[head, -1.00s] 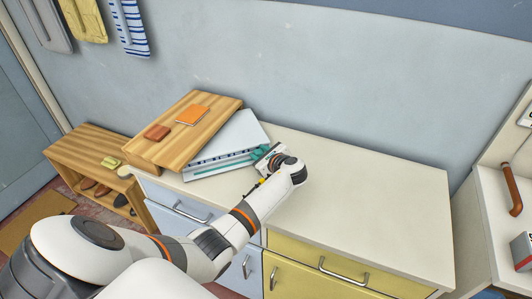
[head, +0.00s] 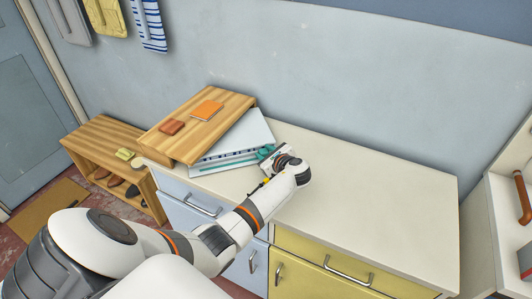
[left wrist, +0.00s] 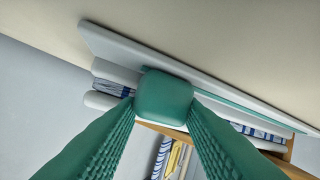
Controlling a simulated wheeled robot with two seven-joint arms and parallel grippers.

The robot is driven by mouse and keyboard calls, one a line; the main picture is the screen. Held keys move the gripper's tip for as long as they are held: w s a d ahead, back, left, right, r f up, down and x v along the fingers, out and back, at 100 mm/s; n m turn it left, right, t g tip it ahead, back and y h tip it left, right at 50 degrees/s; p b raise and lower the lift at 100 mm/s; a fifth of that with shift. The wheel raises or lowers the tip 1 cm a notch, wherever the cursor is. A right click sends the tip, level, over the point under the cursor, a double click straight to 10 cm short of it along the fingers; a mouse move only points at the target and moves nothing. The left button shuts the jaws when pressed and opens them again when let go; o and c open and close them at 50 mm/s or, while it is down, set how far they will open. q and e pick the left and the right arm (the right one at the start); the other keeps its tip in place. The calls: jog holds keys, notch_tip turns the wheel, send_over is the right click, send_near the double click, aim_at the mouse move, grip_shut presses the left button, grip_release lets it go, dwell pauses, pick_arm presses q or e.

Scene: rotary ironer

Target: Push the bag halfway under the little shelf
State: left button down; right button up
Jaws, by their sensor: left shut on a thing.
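How far the bag reaches under the shelf is hidden. My right gripper is not in view.
An orange book (head: 207,110) and a red-brown item (head: 171,127) lie on the shelf. The counter (head: 385,185) is clear to the right. A wooden shoe rack (head: 98,137) stands at the left. The wall (head: 330,70) is close behind.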

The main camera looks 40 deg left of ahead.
pick_arm(q)
jog(key=c, duration=0.9)
grip_release()
jog(key=shift+w+d+f, duration=0.1)
jog(key=shift+d, duration=0.1)
jog(key=v, duration=1)
jog(key=shift+d+b, duration=0.3)
jog(key=shift+d, duration=0.05)
jog(key=shift+s+d+r, duration=0.4)
jog(key=shift+d+r, duration=0.1)
jog(key=shift+d, duration=0.05)
